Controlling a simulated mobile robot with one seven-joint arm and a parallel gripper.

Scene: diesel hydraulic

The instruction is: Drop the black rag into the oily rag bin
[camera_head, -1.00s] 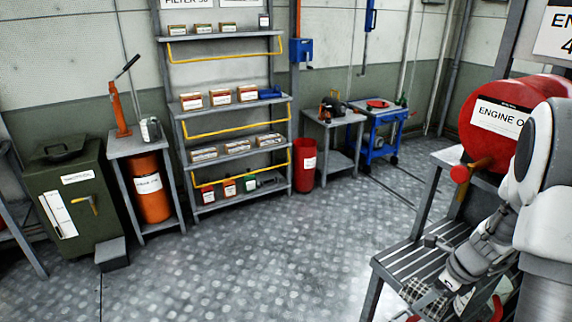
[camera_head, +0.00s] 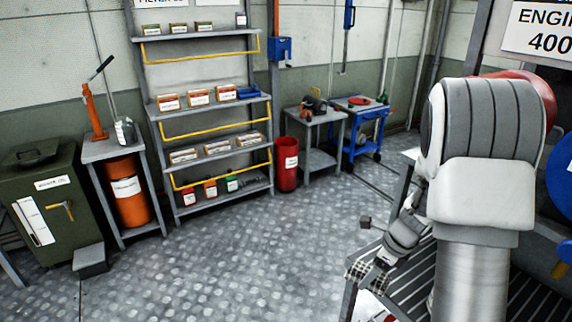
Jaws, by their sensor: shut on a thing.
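My gripper (camera_head: 372,250) is small in the head view, at the lower right above the front of the slatted bench. It is shut on a checked black-and-white rag (camera_head: 357,270), which hangs just below it. My arm hides part of the bench. A red cylindrical bin (camera_head: 287,165) with a white label stands on the floor between the shelf rack and a small grey table. Its label is too small to read, so I cannot confirm it is the oily rag bin. The rag is well apart from it, nearer to me and to its right.
A green cabinet (camera_head: 62,205) with a yellow lever and an orange drum (camera_head: 130,192) under a stand are on the left. The shelf rack (camera_head: 262,100) stands at the back. The slatted bench (camera_head: 400,305) is at right. The middle floor (camera_head: 235,255) is clear.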

